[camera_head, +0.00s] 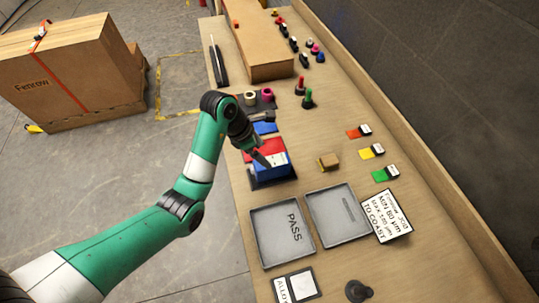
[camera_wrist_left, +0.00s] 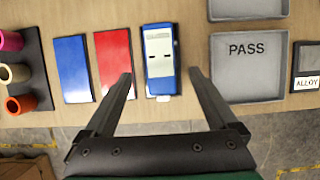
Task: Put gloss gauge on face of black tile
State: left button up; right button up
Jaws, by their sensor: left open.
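The blue gauge with a pale face (camera_head: 272,163) sits at the near end of a row of tiles on the bench. It also shows in the left wrist view (camera_wrist_left: 160,48). A dark rim (camera_wrist_left: 179,62) shows along its edge, which looks like the black tile beneath it; most of that tile is hidden. My left gripper (camera_wrist_left: 160,73) is open, with one finger on either side of the gauge and a visible gap to each. In the head view the left gripper (camera_head: 262,158) is over the gauge's far side. My right gripper is not in view.
A red tile (camera_wrist_left: 114,60) and a blue tile (camera_wrist_left: 72,68) lie beside the gauge. A grey PASS tray (camera_head: 262,240) and a second grey tray (camera_head: 350,236) are on the near side. A small tan block (camera_head: 328,162) stands to the right. Several spools lie beyond.

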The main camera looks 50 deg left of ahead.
pick_arm(q)
jog(key=p+v, duration=0.3)
jog(key=v, duration=0.1)
